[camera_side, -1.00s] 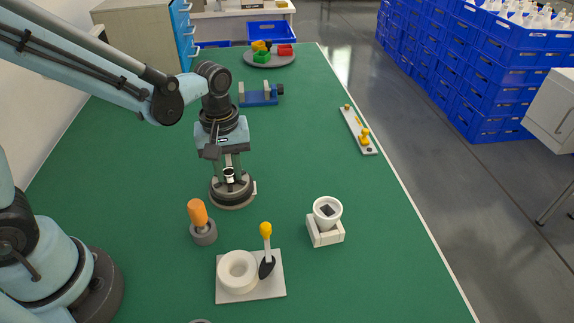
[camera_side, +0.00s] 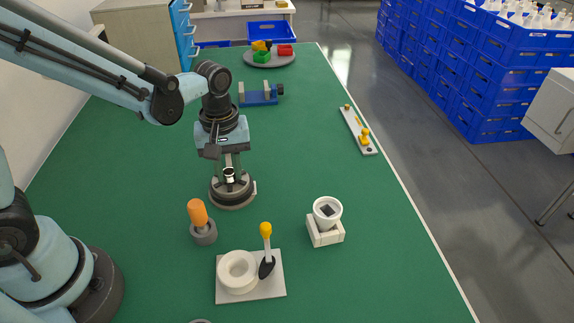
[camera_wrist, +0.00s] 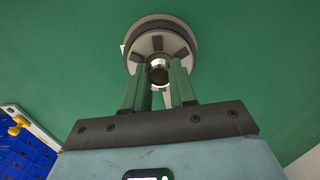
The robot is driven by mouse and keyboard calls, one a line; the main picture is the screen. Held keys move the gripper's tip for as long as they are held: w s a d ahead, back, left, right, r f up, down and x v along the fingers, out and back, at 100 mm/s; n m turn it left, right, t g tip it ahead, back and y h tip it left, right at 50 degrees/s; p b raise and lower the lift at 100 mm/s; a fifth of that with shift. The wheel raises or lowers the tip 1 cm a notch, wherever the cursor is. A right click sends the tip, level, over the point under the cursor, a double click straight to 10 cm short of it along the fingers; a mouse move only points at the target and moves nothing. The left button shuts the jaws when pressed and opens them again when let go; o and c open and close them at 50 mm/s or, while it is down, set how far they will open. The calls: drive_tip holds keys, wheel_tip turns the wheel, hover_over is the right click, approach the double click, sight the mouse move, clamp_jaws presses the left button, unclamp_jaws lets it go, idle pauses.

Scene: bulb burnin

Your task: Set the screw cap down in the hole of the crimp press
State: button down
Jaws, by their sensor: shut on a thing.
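The screw cap (camera_side: 229,173) is a small metallic ring-like piece between the fingertips of my gripper (camera_side: 229,167). My gripper is shut on it. In the wrist view the screw cap (camera_wrist: 159,72) shows between the two green fingers, over the middle of a round base. That base, which looks like the crimp press (camera_side: 232,196), is a dark and grey round piece on the green table, directly below my fingers. In the wrist view the press (camera_wrist: 142,38) shows dark slots around its centre. The cap and fingers hide its hole, so I cannot tell whether the cap touches it.
An orange-handled tool (camera_side: 198,213) stands in a grey holder just front-left of the press. A white plate (camera_side: 240,291) with a white ring and a yellow-tipped tool lies nearer. A white cup (camera_side: 327,213) sits in a block at right. Table is clear right of the press.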

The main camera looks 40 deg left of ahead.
drive_tip(key=c, duration=0.8)
unclamp_jaws()
drive_tip(key=shift+c, duration=0.2)
wheel_tip(320, 180, up, 12)
drive_tip(key=s+a+f+m+t, duration=0.2)
drive_tip(key=s+m+t, duration=0.3)
drive_tip(key=m, duration=0.5)
drive_tip(key=shift+a+t, duration=0.8)
drive_tip(key=shift+t, duration=0.3)
drive_tip(key=shift+f, duration=0.1)
